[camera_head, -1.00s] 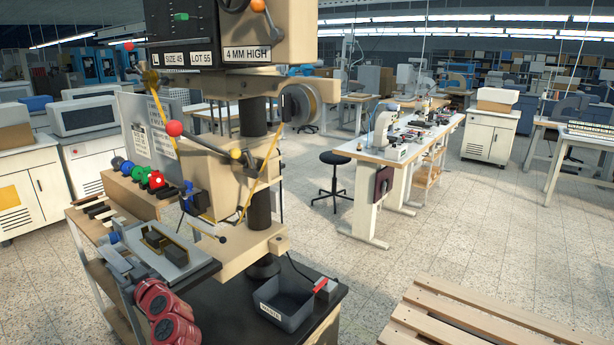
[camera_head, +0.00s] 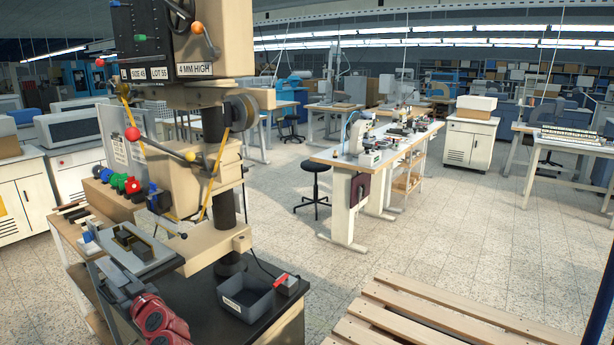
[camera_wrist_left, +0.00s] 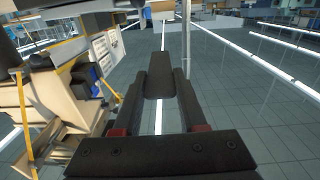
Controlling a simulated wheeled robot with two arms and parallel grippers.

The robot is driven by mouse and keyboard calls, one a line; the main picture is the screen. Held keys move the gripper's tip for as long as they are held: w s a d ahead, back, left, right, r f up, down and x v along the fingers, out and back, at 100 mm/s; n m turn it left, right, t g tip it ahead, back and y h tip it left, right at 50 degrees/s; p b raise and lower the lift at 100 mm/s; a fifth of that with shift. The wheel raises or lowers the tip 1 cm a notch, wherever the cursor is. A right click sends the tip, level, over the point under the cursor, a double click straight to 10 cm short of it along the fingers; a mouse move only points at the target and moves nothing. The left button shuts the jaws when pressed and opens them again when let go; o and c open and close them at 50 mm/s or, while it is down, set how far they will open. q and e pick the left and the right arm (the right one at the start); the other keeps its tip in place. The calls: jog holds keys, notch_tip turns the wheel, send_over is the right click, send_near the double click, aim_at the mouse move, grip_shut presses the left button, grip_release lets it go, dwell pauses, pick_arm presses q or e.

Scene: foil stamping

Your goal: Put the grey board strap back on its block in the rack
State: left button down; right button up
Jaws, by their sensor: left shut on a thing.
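In the left wrist view, a dark grey flat piece (camera_wrist_left: 160,74), seemingly the grey board strap, sits between the two fingers of my left gripper (camera_wrist_left: 161,95), which is shut on it. In the head view, my left gripper (camera_head: 107,274) is at the lower left, beside the press's grey plate (camera_head: 158,258). The plate and the arm partly hide the gripper, and I cannot make out the strap there. Several dark and pale strips (camera_head: 74,213) lie on a wooden rack at the left. Which block is empty cannot be told. My right gripper is not in view.
The tall beige press (camera_head: 180,165) with lever knobs stands close by. A grey labelled bin (camera_head: 248,303) sits on its black base. Coloured round ends (camera_head: 119,183) line a wooden holder. A wooden pallet (camera_head: 430,310) lies at the lower right. Open floor lies beyond.

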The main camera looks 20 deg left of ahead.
pick_arm(q)
jog(key=w+d+f+m+t+h, duration=0.35)
jog(key=d+f, duration=0.35)
jog(key=d, duration=0.3)
jog(key=w+d+f+m+t+h, duration=0.4)
jog(key=d+f, duration=0.3)
jog(key=d, duration=0.4)
jog(key=s+d+f+m+t+h, duration=0.1)
jog(key=s+d+f+m+h, duration=0.1)
jog(key=d, duration=0.6)
jog(key=s+d+f+m+t+h, duration=0.2)
jog(key=s+d+f+h, duration=0.1)
jog(key=d, duration=0.6)
jog(key=s+d+f+m+t+h, duration=0.2)
jog(key=s+d+f+m+h, duration=0.1)
jog(key=d, duration=0.5)
jog(key=shift+s+d+h, duration=0.2)
jog(key=shift+d+h, duration=0.05)
jog(key=shift+h, duration=0.6)
